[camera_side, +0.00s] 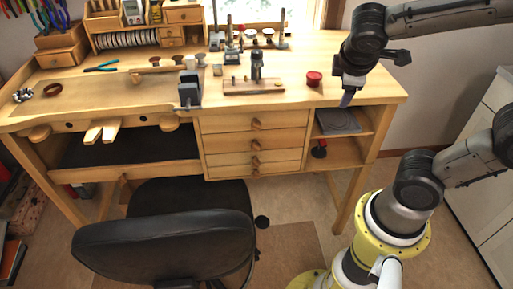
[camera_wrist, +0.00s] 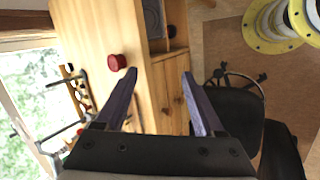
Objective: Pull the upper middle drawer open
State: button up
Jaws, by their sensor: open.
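A stack of several wooden drawers (camera_side: 225,144) is set in the front of the workbench, right of its middle, and all look shut. The top drawer (camera_side: 225,122) has a small wooden knob, and the drawer just below it (camera_side: 225,145) has one too. I cannot tell for sure which is the upper middle one. My gripper (camera_side: 346,99) is at the bench's front right, right of the drawers and apart from them. In the wrist view my open gripper (camera_wrist: 161,77) has nothing between its fingers; drawer fronts (camera_wrist: 173,80) with knobs show beyond it.
A black chair (camera_side: 165,245) stands in front of the bench, left of and below the drawers. A red round container (camera_side: 314,78) sits on the bench top near my gripper. Open shelves (camera_side: 345,152) are right of the drawers. Tools stand farther back.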

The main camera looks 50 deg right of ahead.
jog(key=w+a+f+n+t+h, duration=0.2)
jog(key=w+f+n, duration=0.3)
jog(key=w+n, duration=0.15)
jog(key=w+a+f+n+t+h, duration=0.1)
jog(key=w+a+f+n+h, duration=0.2)
jog(key=w+f+n, duration=0.3)
jog(key=w+a+f+n+t, duration=0.3)
jog(key=a+f+n, duration=0.2)
jog(key=f, duration=0.2)
jog(key=n+y, duration=0.2)
jog(key=n, duration=0.2)
send_near(256, 147)
jog(key=shift+t, duration=0.4)
jog(key=x, duration=0.9)
jog(key=shift+s+d+f, duration=0.1)
jog(key=shift+s+f, duration=0.05)
jog(key=shift+f, duration=0.15)
grip_shut()
